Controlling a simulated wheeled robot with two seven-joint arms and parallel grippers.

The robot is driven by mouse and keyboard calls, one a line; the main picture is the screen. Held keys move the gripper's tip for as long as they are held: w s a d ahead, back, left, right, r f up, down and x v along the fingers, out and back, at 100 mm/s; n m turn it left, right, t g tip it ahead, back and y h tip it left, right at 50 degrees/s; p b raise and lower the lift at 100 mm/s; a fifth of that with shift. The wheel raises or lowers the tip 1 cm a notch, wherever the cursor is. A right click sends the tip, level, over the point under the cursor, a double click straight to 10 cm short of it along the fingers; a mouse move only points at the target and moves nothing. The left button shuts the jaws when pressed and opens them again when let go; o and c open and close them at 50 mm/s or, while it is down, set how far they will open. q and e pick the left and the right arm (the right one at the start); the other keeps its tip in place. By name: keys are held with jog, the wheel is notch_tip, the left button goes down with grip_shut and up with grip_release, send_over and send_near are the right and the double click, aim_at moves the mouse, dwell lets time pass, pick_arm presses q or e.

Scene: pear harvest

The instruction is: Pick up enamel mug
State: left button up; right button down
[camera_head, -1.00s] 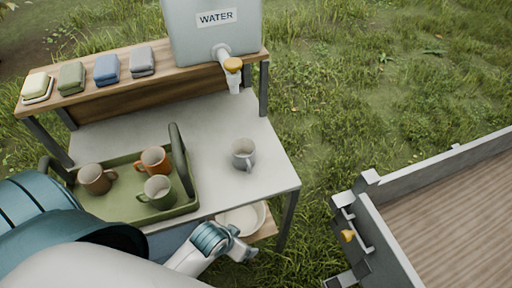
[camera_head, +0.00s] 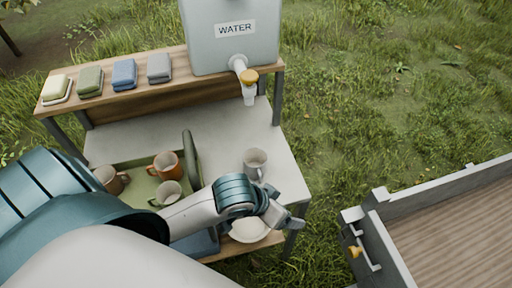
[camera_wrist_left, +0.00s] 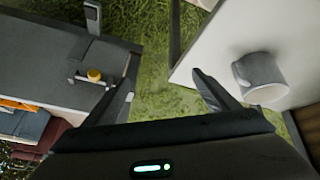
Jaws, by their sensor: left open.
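A grey mug (camera_head: 255,160) stands upright on the grey table top, near its right edge, with its handle toward the front. It also shows in the left wrist view (camera_wrist_left: 264,78), to the right of the fingers. My left gripper (camera_head: 279,214) is at the table's front right corner, in front of the mug and apart from it. In the left wrist view the gripper (camera_wrist_left: 168,82) is open with nothing between its fingers. A brown mug (camera_head: 108,178), an orange mug (camera_head: 166,163) and a green mug (camera_head: 168,192) stand in a green tray. My right gripper is not in view.
The green tray (camera_head: 191,158) has a raised end handle, left of the grey mug. A water container (camera_head: 232,45) with a tap (camera_head: 247,80) stands on the wooden shelf with folded cloths (camera_head: 124,74). A white bowl (camera_head: 249,230) is below. A grey-walled cart (camera_head: 392,245) stands right.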

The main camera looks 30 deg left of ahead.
pick_arm(q)
jog(key=w+a+r+n+y, duration=0.2)
jog(key=a+r, duration=0.2)
jog(key=a, duration=0.3)
jog(key=w+a+r+n+g+y, duration=0.1)
jog(key=w+a+r+n+y, duration=0.1)
jog(key=a+r, duration=0.3)
jog(key=a+n, duration=0.1)
jog(key=a, duration=0.2)
jog(key=shift+w, duration=0.3)
